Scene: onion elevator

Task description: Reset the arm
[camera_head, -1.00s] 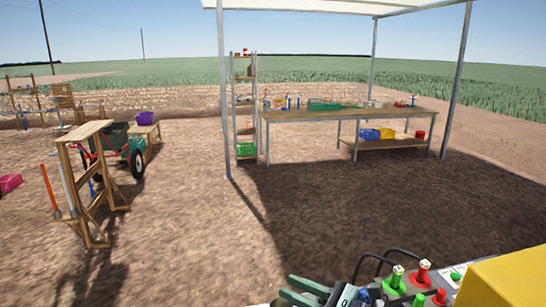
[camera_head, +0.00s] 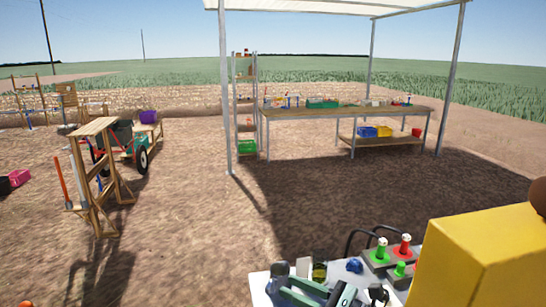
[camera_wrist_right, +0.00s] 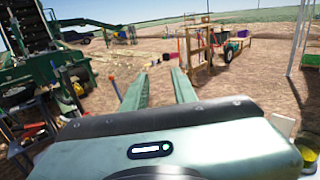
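My right gripper shows at the bottom of the head view (camera_head: 308,290) as green-grey fingers low over a pale surface. In the right wrist view its two green fingers (camera_wrist_right: 160,74) are apart, with nothing visible between them. Only bare ground and distant things show beyond the fingertips. My left gripper is not in either view.
A yellow block (camera_head: 470,260) and red and green push-buttons (camera_head: 398,250) are close at the lower right. A wooden stand (camera_head: 95,175), a cart and a workbench (camera_head: 350,112) stand farther off. A green machine (camera_wrist_right: 55,70) is at left in the wrist view. Open soil lies between.

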